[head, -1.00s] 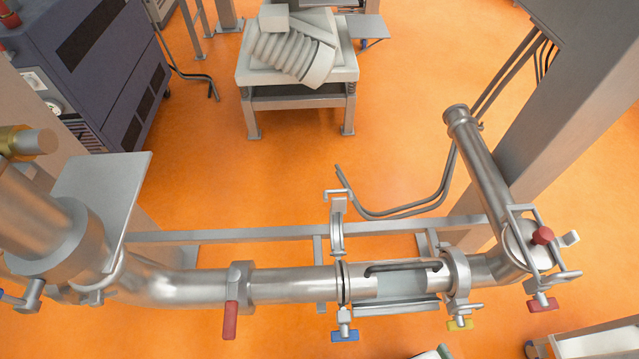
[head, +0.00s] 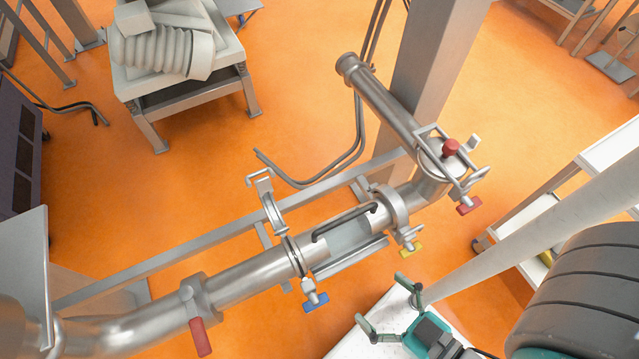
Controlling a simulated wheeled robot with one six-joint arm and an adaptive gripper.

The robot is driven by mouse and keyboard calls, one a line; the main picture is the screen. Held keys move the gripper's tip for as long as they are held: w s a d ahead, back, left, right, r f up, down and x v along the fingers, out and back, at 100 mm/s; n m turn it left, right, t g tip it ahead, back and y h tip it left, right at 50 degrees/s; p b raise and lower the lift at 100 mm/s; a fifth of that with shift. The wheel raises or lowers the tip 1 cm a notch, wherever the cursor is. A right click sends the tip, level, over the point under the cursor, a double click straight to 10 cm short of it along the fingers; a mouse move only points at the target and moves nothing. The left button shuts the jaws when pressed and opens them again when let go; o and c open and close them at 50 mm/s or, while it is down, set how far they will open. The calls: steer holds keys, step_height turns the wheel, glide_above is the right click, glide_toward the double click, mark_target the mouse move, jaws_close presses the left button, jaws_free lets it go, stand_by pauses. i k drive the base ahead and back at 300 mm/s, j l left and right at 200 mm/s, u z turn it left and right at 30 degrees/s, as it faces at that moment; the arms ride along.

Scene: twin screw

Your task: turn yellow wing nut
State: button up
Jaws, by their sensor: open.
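The yellow wing nut (head: 411,247) sits on the lower side of a round clamp (head: 391,207) at the right end of the pipe's open section. My gripper (head: 385,305) is at the bottom right of the head view, below the yellow wing nut and apart from it. Its two fingers are spread and nothing is between them. A blue wing nut (head: 316,302) hangs at the left end of the open section, to the left of my gripper.
Red wing nuts show on the right pipe end (head: 469,206) and on the left clamp (head: 200,337). An open clamp (head: 267,203) stands up behind the pipe. A grey pillar (head: 437,70) rises behind. A white shelf cart (head: 560,180) stands at right.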

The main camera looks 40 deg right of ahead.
mark_target(409, 249)
steer(key=k+l, duration=1.05)
steer(key=k, duration=0.15)
steer(key=k+l+z, duration=0.15)
steer(key=z, duration=0.3)
